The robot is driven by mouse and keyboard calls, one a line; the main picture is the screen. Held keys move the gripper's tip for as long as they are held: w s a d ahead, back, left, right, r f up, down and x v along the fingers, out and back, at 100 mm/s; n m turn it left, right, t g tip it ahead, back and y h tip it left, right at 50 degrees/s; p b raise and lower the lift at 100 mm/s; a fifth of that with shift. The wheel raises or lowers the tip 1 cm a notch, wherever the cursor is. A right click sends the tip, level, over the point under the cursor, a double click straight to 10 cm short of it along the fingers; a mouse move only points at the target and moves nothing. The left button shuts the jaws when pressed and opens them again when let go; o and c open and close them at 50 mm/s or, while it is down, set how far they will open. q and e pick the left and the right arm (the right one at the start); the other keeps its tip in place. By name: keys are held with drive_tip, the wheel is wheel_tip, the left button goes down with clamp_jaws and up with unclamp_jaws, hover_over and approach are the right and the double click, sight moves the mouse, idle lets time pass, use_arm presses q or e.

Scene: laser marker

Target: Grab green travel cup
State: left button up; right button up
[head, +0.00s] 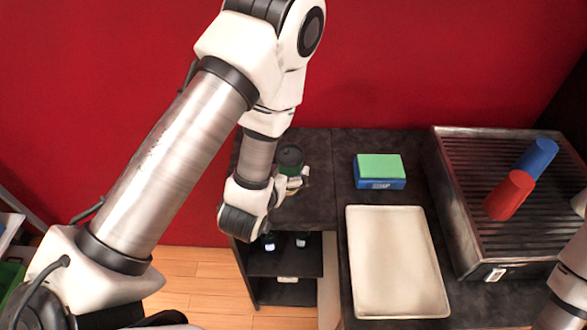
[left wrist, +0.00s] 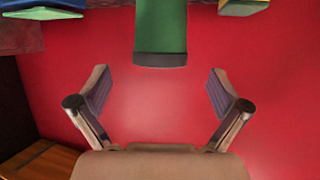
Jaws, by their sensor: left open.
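The green travel cup (head: 290,156) with a dark lid stands on the dark counter by the red wall, partly hidden by my left arm in the head view. In the left wrist view the green cup (left wrist: 160,28) is at the top centre, upside down in the picture. My left gripper (left wrist: 160,88) is open, with its two fingers spread and nothing between them. The cup lies in line with the gap, just past the fingertips. In the head view the left gripper (head: 298,182) is small and mostly hidden beside the cup. Only part of my right arm shows at the right edge.
A blue box with a green top (head: 380,170) stands right of the cup. A cream tray (head: 365,265) lies in front of it. A red cup (head: 508,195) and a blue cup (head: 537,155) sit on a ribbed metal machine (head: 470,225). Dark shelves (head: 285,262) are below.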

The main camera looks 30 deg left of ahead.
sight(287, 158)
use_arm(q)
drive_tip(key=shift+s+f, duration=0.1)
drive_tip(key=shift+f, duration=0.05)
drive_tip(key=shift+w+r, duration=0.25)
drive_tip(key=shift+r, duration=0.05)
drive_tip(key=p+x, duration=0.1)
drive_tip(key=x, duration=0.1)
drive_tip(key=p+x, duration=0.2)
drive_tip(key=x, duration=0.1)
drive_tip(key=shift+w+a+r, duration=0.15)
drive_tip(key=shift+w, duration=0.2)
drive_tip(key=shift+w+f, duration=0.2)
drive_tip(key=shift+s+r, duration=0.15)
drive_tip(key=shift+s, duration=0.15)
drive_tip(key=c, duration=0.4)
drive_tip(key=shift+w, duration=0.1)
drive_tip(key=c, duration=0.4)
use_arm(e)
drive_tip(key=shift+r, duration=0.75)
